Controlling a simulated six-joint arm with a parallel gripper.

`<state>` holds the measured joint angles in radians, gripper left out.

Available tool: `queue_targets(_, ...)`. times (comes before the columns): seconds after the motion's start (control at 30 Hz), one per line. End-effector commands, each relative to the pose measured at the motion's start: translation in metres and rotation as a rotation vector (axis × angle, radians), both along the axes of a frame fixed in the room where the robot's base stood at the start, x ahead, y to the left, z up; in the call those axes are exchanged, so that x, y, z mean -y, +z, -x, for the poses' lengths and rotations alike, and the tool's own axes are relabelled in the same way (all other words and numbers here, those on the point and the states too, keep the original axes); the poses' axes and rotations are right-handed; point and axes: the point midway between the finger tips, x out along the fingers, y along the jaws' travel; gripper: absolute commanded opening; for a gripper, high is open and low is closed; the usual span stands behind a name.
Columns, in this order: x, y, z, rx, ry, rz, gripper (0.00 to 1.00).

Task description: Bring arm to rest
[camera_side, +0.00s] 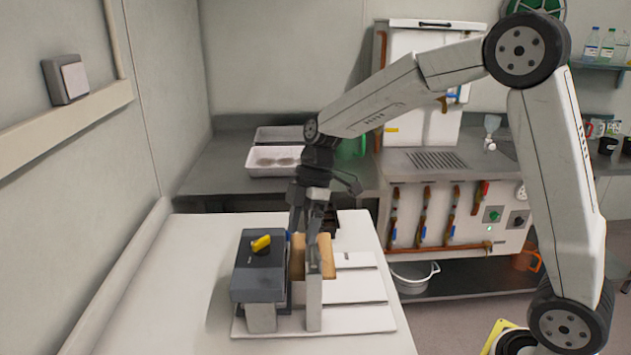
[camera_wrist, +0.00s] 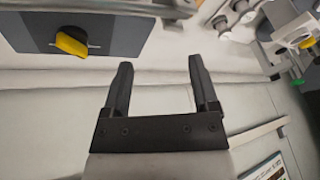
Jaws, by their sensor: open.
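My gripper (camera_side: 312,235) points down over the white table, just right of a grey box with a yellow knob (camera_side: 261,243). In the wrist view my gripper (camera_wrist: 160,82) has its two dark fingers spread apart, with nothing between them. The grey box (camera_wrist: 110,30) shows at the top left of the wrist view, with its yellow knob (camera_wrist: 71,41). My arm reaches across from the right and is bent. In the side view the fingers partly overlap tan and white upright parts beside the box, and I cannot tell whether they touch.
The box stands on a white base plate (camera_side: 360,318) on the white table (camera_side: 190,300). Pale trays (camera_side: 272,160) sit on the back counter. The table's left side is clear.

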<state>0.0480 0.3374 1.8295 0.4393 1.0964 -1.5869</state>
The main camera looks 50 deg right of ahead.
Motion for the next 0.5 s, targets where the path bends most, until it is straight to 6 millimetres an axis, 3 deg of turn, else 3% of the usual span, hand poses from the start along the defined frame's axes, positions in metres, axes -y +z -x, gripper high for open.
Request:
queue_targets(0.13,-0.003,-0.001,0.034,-0.037,-0.105,0.031,0.76)
queue_targets(0.5,0.018,-0.034,0.063,-0.078,-0.498,0.181,0.76)
